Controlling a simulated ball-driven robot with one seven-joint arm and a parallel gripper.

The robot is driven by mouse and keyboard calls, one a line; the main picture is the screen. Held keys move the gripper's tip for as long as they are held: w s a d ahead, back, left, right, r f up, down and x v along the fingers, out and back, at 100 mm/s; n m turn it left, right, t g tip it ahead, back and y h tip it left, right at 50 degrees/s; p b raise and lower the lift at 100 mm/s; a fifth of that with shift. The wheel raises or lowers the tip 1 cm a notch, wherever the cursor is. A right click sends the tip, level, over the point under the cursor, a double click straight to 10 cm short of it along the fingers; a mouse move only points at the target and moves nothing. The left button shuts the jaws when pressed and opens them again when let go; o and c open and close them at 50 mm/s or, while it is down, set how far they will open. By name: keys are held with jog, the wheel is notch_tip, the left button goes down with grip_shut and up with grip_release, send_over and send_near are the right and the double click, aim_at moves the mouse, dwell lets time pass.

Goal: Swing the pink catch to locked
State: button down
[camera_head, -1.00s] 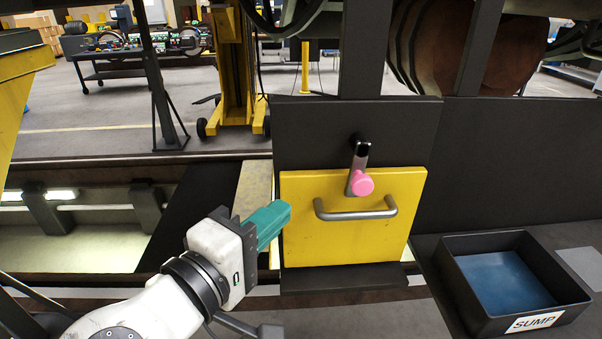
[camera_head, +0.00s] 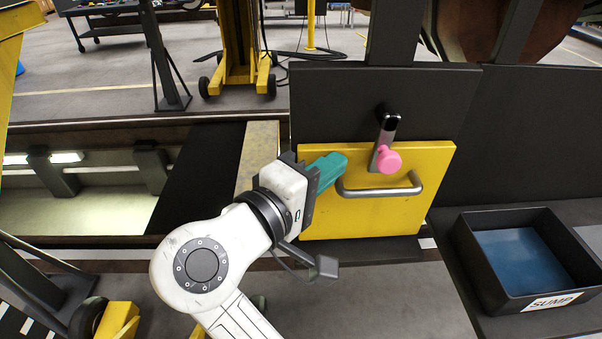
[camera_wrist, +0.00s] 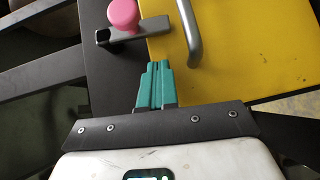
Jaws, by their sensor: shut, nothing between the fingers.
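The pink catch (camera_head: 389,159) is a round pink knob on a grey metal lever (camera_head: 388,128). The lever is pivoted on the dark panel above and its lower end lies over the top edge of the yellow door (camera_head: 320,215). The pink knob also shows at the top of the wrist view (camera_wrist: 123,14). My gripper (camera_head: 342,163) has teal fingers, shut and empty. It is left of the pink knob and apart from it. In the wrist view, the fingertips (camera_wrist: 155,66) point between the lever and the door handle (camera_wrist: 188,32), touching neither as far as I can tell.
The grey bar handle (camera_head: 380,191) on the yellow door sits just below the knob, close to my fingers. A black sump tray (camera_head: 470,262) with a blue bottom stands at the right. The dark panel (camera_head: 335,105) backs the catch.

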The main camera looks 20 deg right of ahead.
aim_at(371, 164)
jog(key=shift+s+d+f+p, duration=0.15)
jog(key=shift+s+d, duration=0.15)
jog(key=shift+d, duration=0.5)
jog(key=shift+s+d+p, duration=0.15)
jog(key=shift+s+d, duration=0.1)
jog(key=shift+d, duration=0.55)
jog(key=shift+s+d+f+n+h, duration=0.1)
jog(key=shift+s+d+n+h, duration=0.1)
jog(key=shift+d, duration=0.15)
jog(key=shift+s+d+f+n+h, duration=0.1)
jog(key=shift+d+n, duration=0.1)
jog(key=shift+d, duration=0.1)
jog(key=shift+w, duration=0.1)
